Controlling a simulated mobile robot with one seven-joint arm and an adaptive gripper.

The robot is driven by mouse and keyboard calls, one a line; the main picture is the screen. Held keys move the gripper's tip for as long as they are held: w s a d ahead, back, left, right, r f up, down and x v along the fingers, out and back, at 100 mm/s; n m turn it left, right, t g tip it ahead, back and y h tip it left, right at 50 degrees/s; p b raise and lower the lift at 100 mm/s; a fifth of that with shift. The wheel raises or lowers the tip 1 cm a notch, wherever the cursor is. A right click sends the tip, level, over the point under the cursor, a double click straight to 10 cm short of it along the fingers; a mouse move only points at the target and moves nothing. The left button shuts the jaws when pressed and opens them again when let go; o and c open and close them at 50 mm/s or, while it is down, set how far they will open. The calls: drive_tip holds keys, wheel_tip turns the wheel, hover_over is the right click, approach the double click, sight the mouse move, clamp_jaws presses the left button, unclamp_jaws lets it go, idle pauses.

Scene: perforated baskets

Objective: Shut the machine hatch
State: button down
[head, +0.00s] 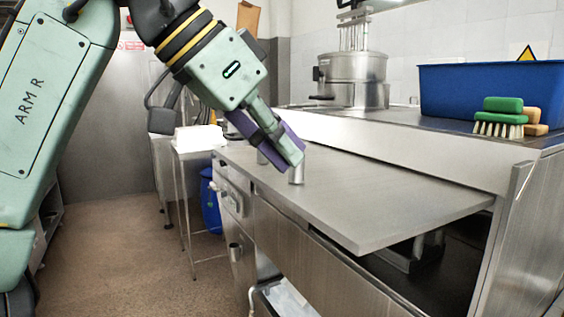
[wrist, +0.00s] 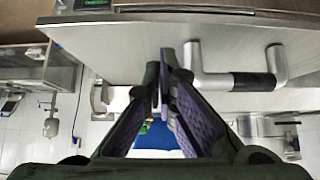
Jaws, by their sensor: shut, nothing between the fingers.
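The machine hatch (head: 385,200) is a wide flat metal panel on the steel machine. A dark gap shows under its near right edge, so it stands open there. Its bar handle has two metal posts, one visible in the head view (head: 297,174), and a black grip (wrist: 252,81) seen in the wrist view. My gripper (head: 291,162) has purple-padded fingers and is at the handle, partly hiding it. In the wrist view my gripper's fingertips (wrist: 165,60) are together with nothing between them, just left of one handle post. I cannot tell whether they touch it.
A blue bin (head: 490,90) stands on the machine top at right, with green and tan brushes (head: 500,115) before it. A round steel vessel (head: 352,80) stands behind. A small table (head: 185,155) with a white item is beyond the machine. The floor (head: 130,250) at left is clear.

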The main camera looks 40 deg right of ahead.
drive_tip(key=shift+a+f, duration=0.1)
drive_tip(key=shift+f, duration=1.05)
